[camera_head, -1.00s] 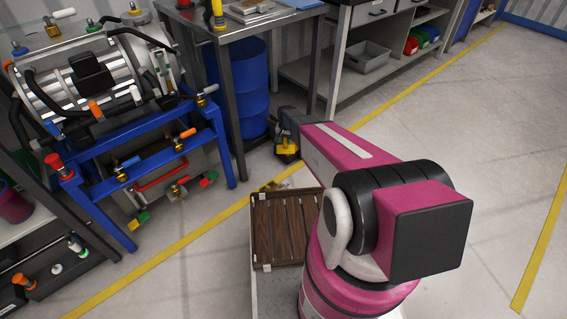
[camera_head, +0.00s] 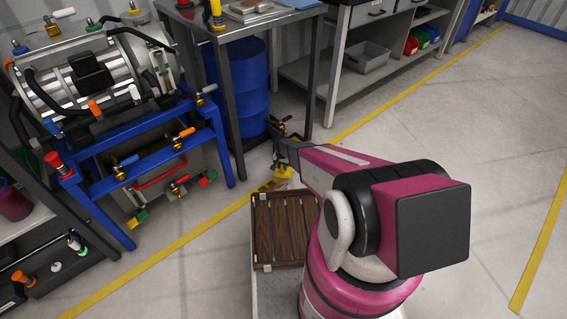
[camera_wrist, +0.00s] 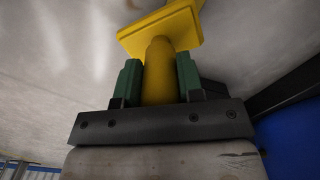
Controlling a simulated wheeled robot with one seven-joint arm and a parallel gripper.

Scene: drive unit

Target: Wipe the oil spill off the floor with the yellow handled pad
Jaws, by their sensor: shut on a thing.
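My gripper (camera_wrist: 160,80) is shut on the yellow handled pad. Its two green fingers lie on either side of the thick yellow handle (camera_wrist: 160,70), and the flat yellow pad (camera_wrist: 160,32) is beyond the fingertips in the wrist view. In the head view the yellow pad (camera_head: 284,172) shows small below my wrist, low over the floor by the yellow line. I cannot tell whether it touches the floor. No oil spill can be made out clearly; the wrist view shows only pale floor with bright, glossy streaks.
A blue drum (camera_head: 246,95) stands under the metal table (camera_head: 268,22) behind my gripper. A blue-framed stand (camera_head: 215,140) with machinery is at left. A slatted brown deck (camera_head: 280,240) lies close in front of me. Open floor (camera_head: 440,140) extends to the right.

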